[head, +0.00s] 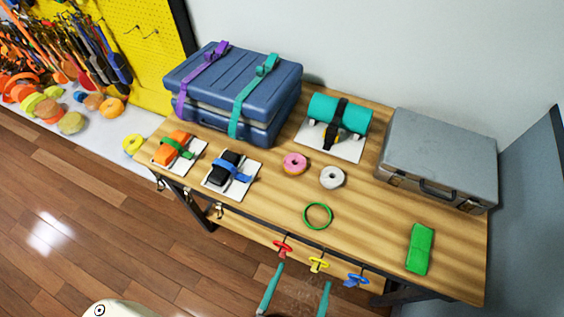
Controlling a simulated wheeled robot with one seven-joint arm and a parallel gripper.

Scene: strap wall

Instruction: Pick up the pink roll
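The pink roll (294,163) lies flat on the wooden table, near the middle, with its hole facing up. A white roll (332,177) lies just to its right, close to it. My gripper (297,285) is at the bottom of the view, in front of the table's front edge. Its two teal fingers are spread apart, and I see nothing held between them. It is well apart from the pink roll, which is in full view.
A strapped blue case (235,90) and a teal cylinder (340,114) stand behind. A grey case (440,158) is at right. A green ring (318,216) lies in front of the rolls. Strapped items (231,172) lie left. Coloured hooks (319,265) hang along the front edge.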

